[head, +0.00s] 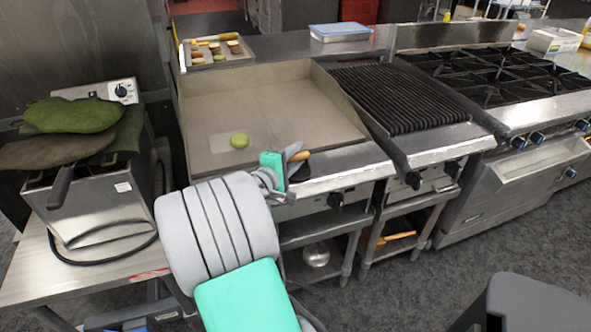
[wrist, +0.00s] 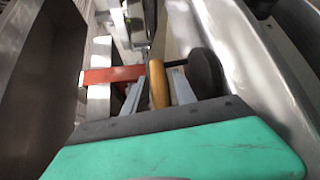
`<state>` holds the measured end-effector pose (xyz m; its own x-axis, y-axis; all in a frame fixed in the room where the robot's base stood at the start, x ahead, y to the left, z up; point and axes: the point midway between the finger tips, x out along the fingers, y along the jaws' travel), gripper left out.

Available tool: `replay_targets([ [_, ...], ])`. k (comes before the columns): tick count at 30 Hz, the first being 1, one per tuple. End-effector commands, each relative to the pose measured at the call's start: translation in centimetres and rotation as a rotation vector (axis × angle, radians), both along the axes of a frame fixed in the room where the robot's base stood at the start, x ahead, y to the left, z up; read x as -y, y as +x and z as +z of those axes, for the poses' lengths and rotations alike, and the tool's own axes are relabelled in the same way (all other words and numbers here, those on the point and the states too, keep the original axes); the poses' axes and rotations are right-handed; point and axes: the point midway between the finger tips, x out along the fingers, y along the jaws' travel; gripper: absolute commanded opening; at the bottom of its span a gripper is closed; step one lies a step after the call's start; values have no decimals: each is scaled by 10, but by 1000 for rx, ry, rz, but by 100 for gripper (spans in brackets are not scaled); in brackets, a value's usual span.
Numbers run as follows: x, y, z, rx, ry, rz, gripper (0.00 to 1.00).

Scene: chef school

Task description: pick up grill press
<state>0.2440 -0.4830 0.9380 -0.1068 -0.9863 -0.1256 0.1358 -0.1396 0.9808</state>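What looks like the grill press shows a light wooden handle (head: 301,156) at the front edge of the flat griddle, just right of my gripper (head: 284,170). In the wrist view the wooden handle (wrist: 158,86) stands between my two grey fingers (wrist: 155,93). The fingers are apart, with a visible gap on the left of the handle, so my gripper looks open around it. A dark round piece (wrist: 207,73) is beside the right finger; I cannot tell whether it is part of the press. My arm and gripper hide much of the press in the head view.
The griddle (head: 260,95) holds a green round item (head: 239,140). A ribbed grill (head: 400,98) and a burner stove (head: 490,75) stand to the right. A fryer (head: 95,200) with green mitts is at left. A red strip (wrist: 110,75) lies left of the fingers.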

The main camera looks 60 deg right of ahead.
Motion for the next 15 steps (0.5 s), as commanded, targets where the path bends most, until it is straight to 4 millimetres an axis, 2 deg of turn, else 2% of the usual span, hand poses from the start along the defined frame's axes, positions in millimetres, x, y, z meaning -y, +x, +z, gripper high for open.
replay_targets([
  [1,10,-3,-2,0,1,-5,32],
  [4,21,-4,-3,0,2,-3,32],
  [11,23,-4,-4,0,1,-2,32],
  [15,23,-4,-4,1,1,-2,21],
])
